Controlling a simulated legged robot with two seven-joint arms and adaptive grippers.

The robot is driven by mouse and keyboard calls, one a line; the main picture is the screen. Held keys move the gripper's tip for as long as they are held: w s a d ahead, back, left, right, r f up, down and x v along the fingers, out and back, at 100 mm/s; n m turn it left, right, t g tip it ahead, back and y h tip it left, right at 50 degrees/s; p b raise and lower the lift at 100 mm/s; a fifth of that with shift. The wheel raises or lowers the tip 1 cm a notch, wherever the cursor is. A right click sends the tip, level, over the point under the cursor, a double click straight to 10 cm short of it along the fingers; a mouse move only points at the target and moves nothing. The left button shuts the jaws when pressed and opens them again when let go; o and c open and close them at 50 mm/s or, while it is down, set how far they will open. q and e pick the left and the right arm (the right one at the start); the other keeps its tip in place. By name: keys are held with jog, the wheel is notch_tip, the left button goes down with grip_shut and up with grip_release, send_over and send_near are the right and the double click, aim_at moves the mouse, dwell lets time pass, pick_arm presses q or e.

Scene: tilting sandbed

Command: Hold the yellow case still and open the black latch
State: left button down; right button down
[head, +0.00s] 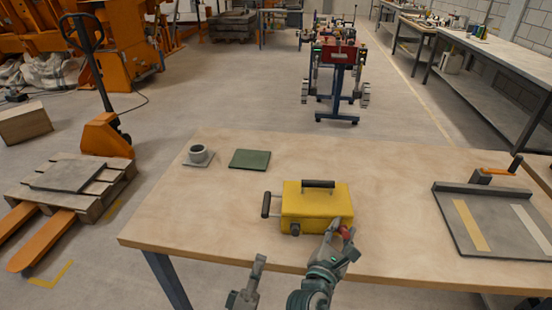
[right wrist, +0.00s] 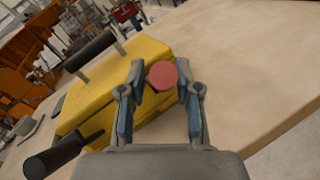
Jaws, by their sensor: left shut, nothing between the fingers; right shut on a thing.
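The yellow case (head: 304,207) sits upright on the wooden table, near its front edge; it also fills the left of the right wrist view (right wrist: 112,80). A black bar handle (head: 318,183) is on its top. A black lever-like grip (head: 266,204) sticks out at its left side, and a small dark knob (head: 295,229) is low on its front. I cannot tell which black part is the latch. My right gripper (head: 340,232) is shut on a round red knob (right wrist: 162,75) at the case's front right. My left gripper (head: 260,259) is shut and empty, in front of the case and apart from it.
A grey cup on a plate (head: 198,155) and a green pad (head: 250,159) lie at the back left of the table (head: 190,225). A grey board with an orange-handled clamp (head: 480,215) is at the right. The table left of the case is clear.

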jog(key=c, duration=0.7)
grip_release()
